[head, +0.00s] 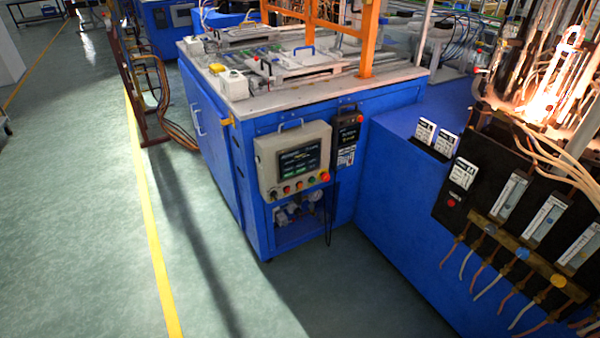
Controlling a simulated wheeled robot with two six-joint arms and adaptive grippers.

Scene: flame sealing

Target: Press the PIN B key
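A beige control box (265,168) hangs on the front of a blue machine cabinet, near the middle of the head view. It has a dark screen (298,158) with small light and green fields, and a row of small coloured buttons (299,187) below. A larger red button (325,177) sits at its lower right corner. A black unit (347,131) with small marks is mounted just to its right. The lettering is too small to read, so I cannot tell which key is PIN B. Neither of my grippers is in view.
The blue cabinet (223,165) carries a worktop with fixtures and an orange frame (368,38). A flame rig with gauges (511,194) and hoses stands at the right. Open green floor (70,200) with a yellow line (151,215) lies at the left.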

